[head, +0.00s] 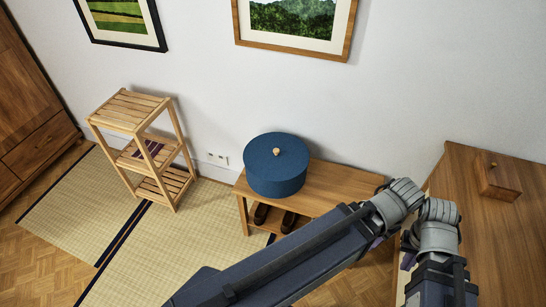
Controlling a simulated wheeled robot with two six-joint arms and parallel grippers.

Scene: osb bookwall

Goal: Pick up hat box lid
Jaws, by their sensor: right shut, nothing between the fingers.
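The hat box lid (270,146) is round, dark blue, with a small light wooden knob at its centre. It sits on top of the blue hat box (277,185), which stands upright on a low wooden bench (335,192). My right gripper (440,290) is at the lower right, right of the bench and well apart from the lid. It is shut and empty; its fingertips are hard to make out.
A wooden cabinet (500,235) with a small wooden box (499,177) stands at the right. Dark shoes (289,222) are under the bench. A slatted shelf (128,108) stands left of it. Framed pictures (297,55) hang above. The tatami mat (160,250) is clear at left.

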